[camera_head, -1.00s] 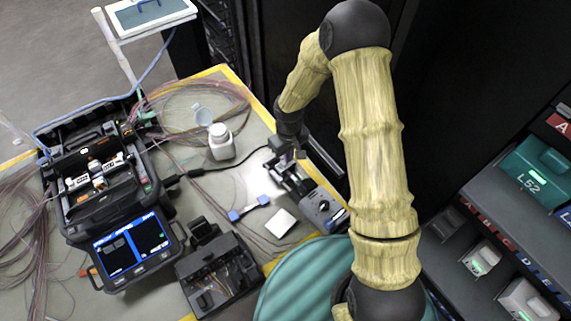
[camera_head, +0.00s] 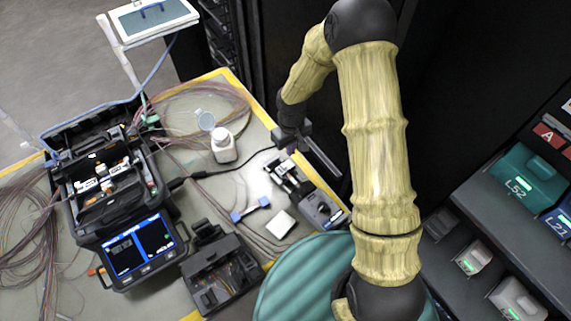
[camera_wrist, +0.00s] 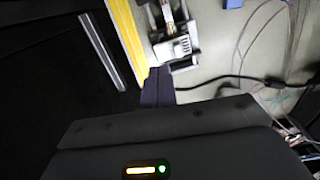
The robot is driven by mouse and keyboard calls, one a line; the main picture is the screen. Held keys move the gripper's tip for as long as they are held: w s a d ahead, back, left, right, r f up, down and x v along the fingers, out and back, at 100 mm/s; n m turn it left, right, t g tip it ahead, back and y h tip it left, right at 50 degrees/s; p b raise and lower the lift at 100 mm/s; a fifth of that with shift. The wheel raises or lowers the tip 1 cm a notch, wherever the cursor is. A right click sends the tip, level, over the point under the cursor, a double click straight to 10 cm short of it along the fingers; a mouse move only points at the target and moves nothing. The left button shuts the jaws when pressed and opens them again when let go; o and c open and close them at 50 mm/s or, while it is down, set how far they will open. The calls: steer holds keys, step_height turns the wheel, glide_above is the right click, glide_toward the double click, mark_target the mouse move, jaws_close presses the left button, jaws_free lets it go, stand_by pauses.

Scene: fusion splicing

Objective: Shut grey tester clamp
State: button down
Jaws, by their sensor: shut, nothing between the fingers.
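The tester (camera_head: 321,208) is a dark unit with a knob, on the table near its right edge. Its grey clamp (camera_head: 284,174) is at the unit's far end; in the wrist view the clamp (camera_wrist: 172,48) is a ribbed grey block in a light frame at top centre. I cannot tell surely whether the clamp lies fully shut. My gripper (camera_head: 291,142) is just beyond the clamp, apart from it. In the wrist view my dark fingertips (camera_wrist: 157,86) are together and empty, just below the clamp.
A white bottle (camera_head: 223,146), the splicer (camera_head: 115,200) and a black tray (camera_head: 221,268) stand to the left. A blue-ended piece (camera_head: 250,210) and a white block (camera_head: 281,224) lie beside the tester. A black cable (camera_wrist: 235,80) runs near the clamp. Dark cabinets stand behind.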

step_height(320, 180, up, 2)
steer(key=shift+w+d+p, duration=0.1)
steer(key=shift+p, duration=0.55)
steer(key=s+d+r+m+t, duration=0.1)
steer(key=s+d+r+m, duration=0.2)
steer(key=s+d+r, duration=0.3)
steer(key=s+d+r+m+t, duration=0.1)
steer(key=s+d+r+m, duration=0.2)
steer(key=s+d+r, duration=0.4)
step_height(320, 180, up, 6)
steer(key=shift+s+d+f+m+t, duration=0.15)
steer(key=shift+s+f+m+t, duration=0.2)
steer(key=shift+s, duration=0.8)
steer(key=shift+r, duration=0.1)
stand_by(0.7)
